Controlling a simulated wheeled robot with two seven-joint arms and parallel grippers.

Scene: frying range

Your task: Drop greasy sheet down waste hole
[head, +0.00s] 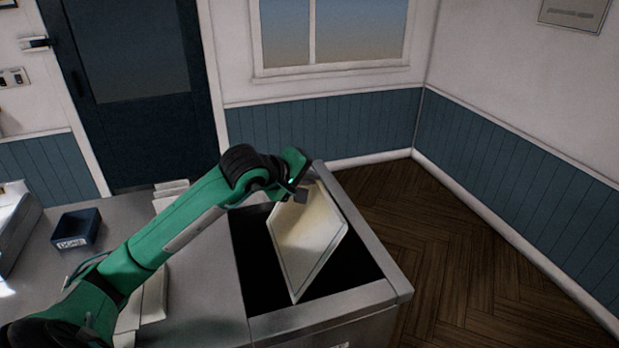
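The greasy sheet (308,240) is a pale, yellowish flat square with a light rim. It hangs tilted over the dark waste hole (262,272) at the right end of the steel counter. My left gripper (300,195) is at the sheet's upper edge and appears shut on it. The fingertips are small here and partly hidden by the wrist. The sheet's lower corner lies over the front part of the opening; I cannot tell how far it reaches inside. My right gripper is not in view.
A dark blue bin (77,230) with a white label stands on the counter at the left. Pale flat pieces (154,296) lie partly behind my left arm. The hole has a raised metal rim (372,240). Wooden floor (470,240) is clear to the right.

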